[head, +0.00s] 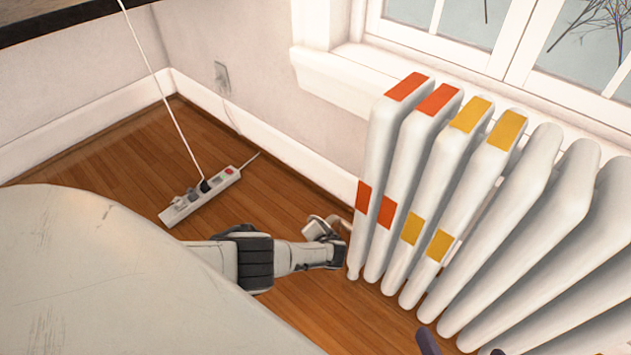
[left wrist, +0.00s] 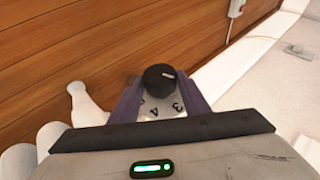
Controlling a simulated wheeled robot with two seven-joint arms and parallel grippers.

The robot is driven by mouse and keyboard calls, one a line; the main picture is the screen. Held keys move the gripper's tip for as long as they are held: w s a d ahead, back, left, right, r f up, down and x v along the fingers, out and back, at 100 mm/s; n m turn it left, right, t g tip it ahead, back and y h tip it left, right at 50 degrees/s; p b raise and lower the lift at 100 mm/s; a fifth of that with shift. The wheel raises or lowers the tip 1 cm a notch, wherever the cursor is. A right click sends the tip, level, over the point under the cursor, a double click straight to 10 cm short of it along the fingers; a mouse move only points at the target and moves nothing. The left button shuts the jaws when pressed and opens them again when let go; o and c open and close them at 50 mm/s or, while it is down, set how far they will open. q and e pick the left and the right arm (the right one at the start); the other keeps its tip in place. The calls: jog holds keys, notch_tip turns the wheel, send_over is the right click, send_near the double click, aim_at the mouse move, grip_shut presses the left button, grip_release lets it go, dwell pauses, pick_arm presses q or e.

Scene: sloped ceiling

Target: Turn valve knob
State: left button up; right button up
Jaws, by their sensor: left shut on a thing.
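The valve knob (left wrist: 160,78) shows in the left wrist view as a black cap with a short white mark, above a pale collar with dark numerals, 3 and 4 among them. The purple fingers of my left gripper (left wrist: 158,90) are shut on it, one on each side. In the head view my left arm reaches to the lower left end of the white radiator (head: 566,195); the knob and the fingertips cannot be made out there. The purple fingertips of my right gripper (head: 462,348) show at the bottom edge, apart, with nothing seen between them.
The radiator has red and yellow patches on several ribs and stands below a window (head: 480,30). A white power strip (head: 200,197) with a cord lies on the wooden floor (head: 120,150). A wall socket (head: 222,77) is behind it.

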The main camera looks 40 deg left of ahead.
pick_arm(q)
jog(key=o, duration=1)
jog(key=shift+o, duration=0.2)
jog(key=shift+r, duration=0.1)
jog(key=shift+s+d+r+p, duration=0.15)
jog(key=shift+r+p, duration=0.1)
jog(key=shift+p, duration=0.2)
jog(key=p+v, duration=0.8)
jog(key=v, duration=0.1)
jog(key=shift+s+d+p, duration=0.15)
jog(key=shift+d+p, duration=0.05)
jog(key=shift+p, duration=0.15)
pick_arm(e)
jog(key=shift+s+d+f+m+h, duration=0.15)
jog(key=shift+s+d+f+h, duration=0.25)
jog(key=shift+d, duration=0.5)
jog(key=shift+s+d+f+m+h, duration=0.15)
jog(key=shift+d+f+h, duration=0.1)
jog(key=shift+d+h, duration=0.45)
jog(key=shift+s+d+f+m+h, duration=0.1)
jog(key=shift+s+d+f+h, duration=0.2)
jog(key=shift+d, duration=0.75)
pick_arm(q)
jog(key=shift+r, duration=0.1)
